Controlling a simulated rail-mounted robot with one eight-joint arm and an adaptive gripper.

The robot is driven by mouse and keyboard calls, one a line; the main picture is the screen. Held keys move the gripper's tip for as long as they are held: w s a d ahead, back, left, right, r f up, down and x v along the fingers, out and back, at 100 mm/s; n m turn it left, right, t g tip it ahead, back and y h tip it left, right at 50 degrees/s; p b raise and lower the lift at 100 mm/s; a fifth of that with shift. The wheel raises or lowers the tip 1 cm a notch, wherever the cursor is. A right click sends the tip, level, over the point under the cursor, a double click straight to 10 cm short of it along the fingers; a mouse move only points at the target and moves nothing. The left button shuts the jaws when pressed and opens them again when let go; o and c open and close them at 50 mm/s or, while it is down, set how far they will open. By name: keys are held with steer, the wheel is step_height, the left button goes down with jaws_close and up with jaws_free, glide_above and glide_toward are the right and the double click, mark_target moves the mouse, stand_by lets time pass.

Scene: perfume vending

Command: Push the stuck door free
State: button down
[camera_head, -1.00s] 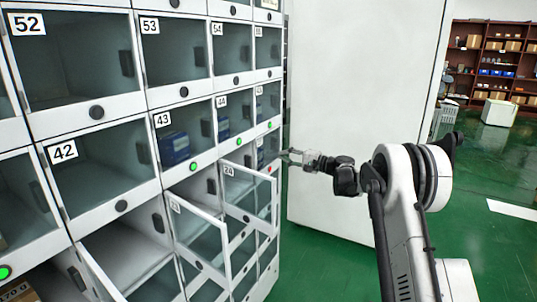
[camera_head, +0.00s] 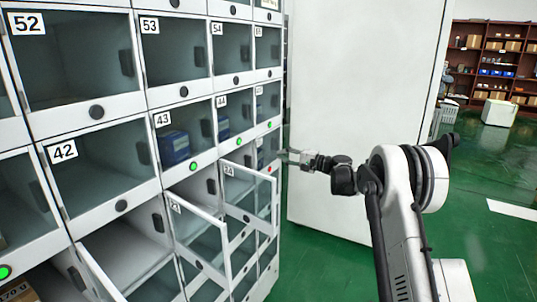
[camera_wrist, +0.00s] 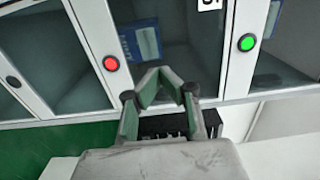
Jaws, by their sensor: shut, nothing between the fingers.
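My gripper (camera_head: 282,155) is shut and empty at the far right end of the locker's columns, beside the glazed doors. In the wrist view its fingertips (camera_wrist: 161,72) meet in front of a glazed door (camera_wrist: 185,60) with a blue box (camera_wrist: 142,42) behind the glass. I cannot tell whether they touch it. A red-lit button (camera_wrist: 111,63) is on the frame left of the fingers, and a green-lit button (camera_wrist: 246,43) is to the right. I cannot tell which door is stuck. The door of 24 (camera_head: 248,190) stands swung out just below my gripper.
Another open door (camera_head: 195,228) and a tilted door at lower left stick out from the locker. Doors 42, 43, 52 and 53 look shut. A tall white cabinet (camera_head: 362,110) stands behind my gripper. Green floor (camera_head: 320,270) is clear at the lower middle.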

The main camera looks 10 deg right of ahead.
steer(key=shift+x, duration=1.45)
steer(key=b+v, duration=0.2)
steer(key=v, duration=2.4)
steer(key=shift+b, duration=0.4)
steer(key=shift+r, duration=0.1)
stand_by(0.5)
steer(key=s+a+r+n+g+h+p, duration=0.1)
steer(key=s+a+r+g+h+p, duration=0.15)
steer(key=s+a+r, duration=0.45)
steer(key=s+a+r+n+g+h+p, duration=0.1)
steer(key=s+a+r+h, duration=0.25)
steer(key=s+a, duration=0.65)
steer(key=s+f+n+h+p, duration=0.1)
steer(key=s+h, duration=0.2)
steer(key=s, duration=0.7)
steer(key=s+f+n+h+p, duration=0.2)
steer(key=s, duration=0.9)
steer(key=s+d+f+n+h+p, duration=0.1)
steer(key=s+f+n+h, duration=0.1)
steer(key=s, duration=0.8)
steer(key=shift+s+h, duration=0.15)
steer(key=shift+h, duration=0.65)
